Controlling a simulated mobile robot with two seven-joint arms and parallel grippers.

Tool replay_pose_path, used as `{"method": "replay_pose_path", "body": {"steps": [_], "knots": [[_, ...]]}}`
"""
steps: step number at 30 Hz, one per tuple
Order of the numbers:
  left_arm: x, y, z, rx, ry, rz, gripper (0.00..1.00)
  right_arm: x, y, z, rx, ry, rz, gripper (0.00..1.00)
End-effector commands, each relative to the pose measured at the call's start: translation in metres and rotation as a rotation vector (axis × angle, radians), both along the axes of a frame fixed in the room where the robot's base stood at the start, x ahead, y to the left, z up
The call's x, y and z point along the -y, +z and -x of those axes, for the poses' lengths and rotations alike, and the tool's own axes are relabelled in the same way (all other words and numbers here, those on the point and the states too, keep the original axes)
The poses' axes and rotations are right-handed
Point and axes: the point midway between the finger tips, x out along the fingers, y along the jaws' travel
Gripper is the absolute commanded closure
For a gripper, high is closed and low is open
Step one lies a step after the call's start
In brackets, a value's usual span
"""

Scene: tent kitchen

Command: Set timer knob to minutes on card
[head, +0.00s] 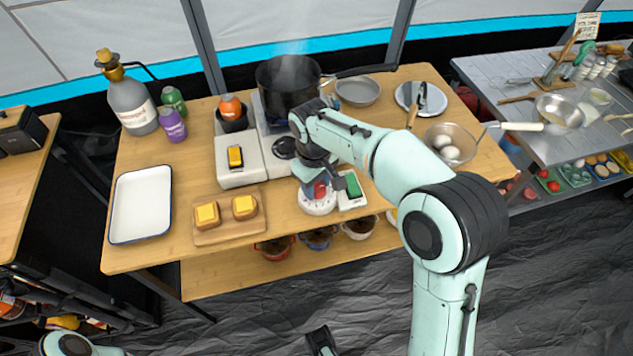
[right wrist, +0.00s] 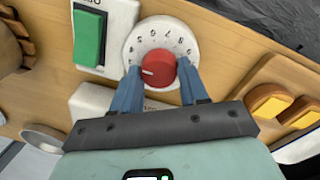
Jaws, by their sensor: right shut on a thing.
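The red timer knob (head: 320,190) sits on a round white dial (head: 317,206) at the table's front edge. My right gripper (head: 318,184) reaches down over it. In the right wrist view, the blue fingers of the right gripper (right wrist: 159,80) are shut on either side of the red knob (right wrist: 158,69). The knob's white pointer mark points left in that view. Black digits ring the white dial (right wrist: 160,32), partly hidden by the fingers. A small written card (head: 586,25) stands at the far right back; its writing is too small to read.
A green switch (head: 354,185) on a white base is right beside the dial. A steaming black pot (head: 288,82) stands behind. A board with toast (head: 230,228) and a white tray (head: 141,205) lie left. A bowl of eggs (head: 451,144) is right.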

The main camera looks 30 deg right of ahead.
Motion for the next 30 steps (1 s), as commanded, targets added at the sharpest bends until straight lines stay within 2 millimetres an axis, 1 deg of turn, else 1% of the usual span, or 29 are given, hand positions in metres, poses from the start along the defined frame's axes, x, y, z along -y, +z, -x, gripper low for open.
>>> {"method": "replay_pose_path", "body": {"steps": [4, 5, 6, 7, 16, 20, 23, 30], "knots": [[0.0, 0.0, 0.0, 0.0, 0.0, 0.0, 0.32, 0.001, 0.001, 0.0, 0.002, 0.0, 0.001, 0.87], [0.0, 0.0, 0.0, 0.0, 0.0, 0.0, 0.32, 0.001, 0.001, 0.0, 0.002, 0.0, 0.001, 0.53], [0.0, 0.0, 0.0, 0.0, 0.0, 0.0, 0.32, 0.001, 0.001, 0.0, 0.002, 0.0, 0.0, 0.4], [0.0, 0.0, 0.0, 0.0, 0.0, 0.0, 0.32, 0.0, 0.001, 0.0, 0.002, 0.0, 0.0, 0.32], [0.0, 0.0, 0.0, 0.0, 0.0, 0.0, 0.32, 0.0, 0.001, 0.0, 0.001, 0.0, 0.001, 0.32], [0.0, 0.003, 0.001, -0.002, -0.001, 0.001, 0.32, -0.001, 0.011, -0.001, 0.004, 0.0, -0.001, 0.32], [0.0, 0.007, 0.002, -0.007, -0.002, 0.001, 0.32, -0.002, 0.029, -0.001, 0.007, 0.0, -0.002, 0.32], [0.0, 0.018, 0.006, -0.025, -0.006, 0.004, 0.32, -0.004, 0.085, 0.0, 0.007, 0.0, -0.001, 0.32]]}}
